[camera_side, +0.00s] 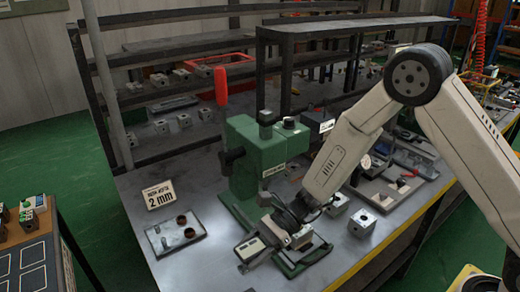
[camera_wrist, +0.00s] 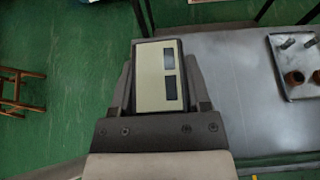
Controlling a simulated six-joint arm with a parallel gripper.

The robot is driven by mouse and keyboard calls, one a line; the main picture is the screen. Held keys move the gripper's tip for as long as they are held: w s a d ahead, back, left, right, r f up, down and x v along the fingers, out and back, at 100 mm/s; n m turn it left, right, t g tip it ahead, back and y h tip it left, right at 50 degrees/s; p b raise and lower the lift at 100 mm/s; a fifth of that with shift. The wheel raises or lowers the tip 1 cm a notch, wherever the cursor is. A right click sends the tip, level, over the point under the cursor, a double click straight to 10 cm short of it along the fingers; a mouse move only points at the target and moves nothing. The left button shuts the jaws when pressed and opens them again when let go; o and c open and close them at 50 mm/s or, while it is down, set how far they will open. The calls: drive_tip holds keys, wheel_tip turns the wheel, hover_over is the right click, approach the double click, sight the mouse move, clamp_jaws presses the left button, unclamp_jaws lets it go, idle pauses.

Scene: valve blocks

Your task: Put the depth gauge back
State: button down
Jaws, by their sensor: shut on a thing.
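A dark green frame-like base (camera_side: 310,258) lies on the table just right of the gripper.
A green machine (camera_side: 262,160) rises behind the gripper. Metal valve blocks (camera_side: 362,222) stand to the right. Bare table shows between plate and gripper.

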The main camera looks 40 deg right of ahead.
drive_tip(key=shift+x, duration=0.85)
drive_tip(key=w+a+f, duration=0.2)
drive_tip(key=w+f, duration=0.1)
drive_tip(key=w+a+f, duration=0.1)
drive_tip(key=w+f, duration=0.1)
drive_tip(key=w, duration=0.2)
drive_tip(key=w+a+f, duration=0.2)
drive_tip(key=w+f, duration=0.1)
drive_tip(key=w, duration=0.1)
drive_tip(key=shift+w+a+f, duration=0.2)
drive_tip(key=shift+a+f, duration=0.1)
drive_tip(key=shift+a, duration=0.05)
drive_tip(key=shift+w+a+f, duration=0.2)
drive_tip(key=shift+w+f, duration=0.2)
drive_tip(key=shift+f, duration=0.05)
drive_tip(key=shift+f, duration=0.1)
drive_tip(key=shift+w+f, duration=0.1)
drive_tip(key=shift+f, duration=1.55)
